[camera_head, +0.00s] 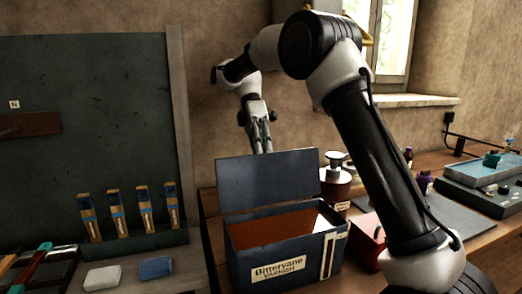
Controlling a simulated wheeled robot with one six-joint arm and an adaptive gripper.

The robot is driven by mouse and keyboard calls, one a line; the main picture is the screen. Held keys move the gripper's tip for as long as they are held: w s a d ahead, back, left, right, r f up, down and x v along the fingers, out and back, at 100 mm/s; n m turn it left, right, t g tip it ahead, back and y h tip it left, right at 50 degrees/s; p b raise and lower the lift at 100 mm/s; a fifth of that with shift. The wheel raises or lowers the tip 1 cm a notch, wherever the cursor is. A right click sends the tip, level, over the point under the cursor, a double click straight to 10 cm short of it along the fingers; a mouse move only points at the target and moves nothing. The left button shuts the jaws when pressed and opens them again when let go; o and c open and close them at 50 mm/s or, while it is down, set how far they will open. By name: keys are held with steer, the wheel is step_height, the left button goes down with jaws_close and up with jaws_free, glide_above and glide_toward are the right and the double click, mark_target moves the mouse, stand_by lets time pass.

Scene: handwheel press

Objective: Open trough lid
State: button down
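A dark blue box (240,262) labelled "Bittervane Varnish" stands on the bench at the middle of the head view; I take it to be the trough. Its lid (268,180) stands raised along the far edge, close to upright. The reddish-brown inside of the box shows, and I see nothing lying in the visible part. My gripper (263,148) points down behind and above the lid's top edge. The fingertips end near that edge; whether they touch the lid is unclear. The gripper is small in view and its opening is hard to make out.
Left are a rack of labelled tubes (145,210), a white block (102,277) and a blue block (155,267). Right of the box are a brown jar (335,187) and a red container (368,240), partly behind my arm. A grey tray (480,198) stands far right.

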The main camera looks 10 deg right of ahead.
steer(key=shift+s+a+f, duration=0.15)
steer(key=shift+f, duration=1)
steer(key=c, duration=1.4)
jaws_free()
steer(key=shift+c, duration=0.5)
steer(key=shift+r, duration=0.1)
